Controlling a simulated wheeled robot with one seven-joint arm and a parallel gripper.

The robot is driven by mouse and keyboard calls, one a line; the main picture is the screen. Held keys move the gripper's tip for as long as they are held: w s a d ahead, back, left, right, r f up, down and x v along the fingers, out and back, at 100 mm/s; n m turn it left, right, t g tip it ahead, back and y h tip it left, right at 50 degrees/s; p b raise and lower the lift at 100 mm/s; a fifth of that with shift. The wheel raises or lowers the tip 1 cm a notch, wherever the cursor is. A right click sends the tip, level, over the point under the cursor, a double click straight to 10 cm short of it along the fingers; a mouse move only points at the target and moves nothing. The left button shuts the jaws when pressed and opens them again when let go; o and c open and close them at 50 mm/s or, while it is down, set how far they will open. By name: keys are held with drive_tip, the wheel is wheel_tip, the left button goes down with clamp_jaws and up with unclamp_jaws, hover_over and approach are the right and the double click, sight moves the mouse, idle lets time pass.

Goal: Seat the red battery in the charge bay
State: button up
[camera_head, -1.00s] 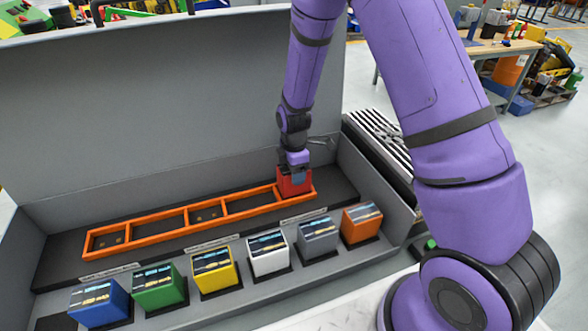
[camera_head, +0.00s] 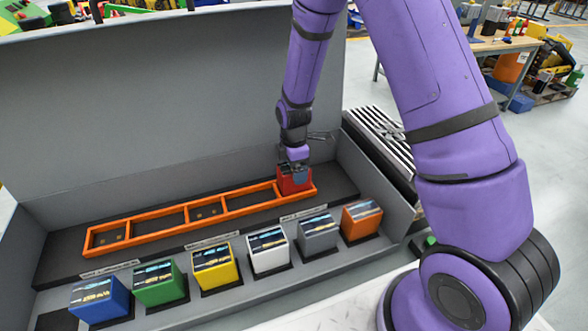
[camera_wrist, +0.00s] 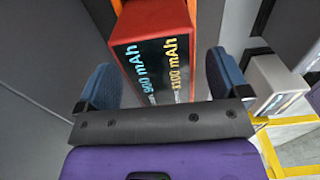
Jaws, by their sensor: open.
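The red battery (camera_head: 292,181) sits upright in the right end compartment of the orange bay frame (camera_head: 160,234). In the wrist view the red battery (camera_wrist: 153,50) shows its red side and its dark label with capacity text. My gripper (camera_head: 295,168) is just above the battery. In the wrist view its two blue fingers (camera_wrist: 160,80) stand apart on either side of the battery's near end, with gaps visible between them and it. The battery's base is hidden, so I cannot tell how deep it sits.
A row of batteries stands in front of the frame: blue (camera_head: 99,300), green (camera_head: 160,283), yellow (camera_head: 214,267), white (camera_head: 267,250), grey (camera_head: 318,234) and orange (camera_head: 361,220). The grey case's back wall (camera_head: 150,95) rises behind. The frame's other compartments hold no battery.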

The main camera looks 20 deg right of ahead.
wheel_tip(320, 180, up, 10)
drive_tip(key=shift+f, duration=0.15)
idle(0.6)
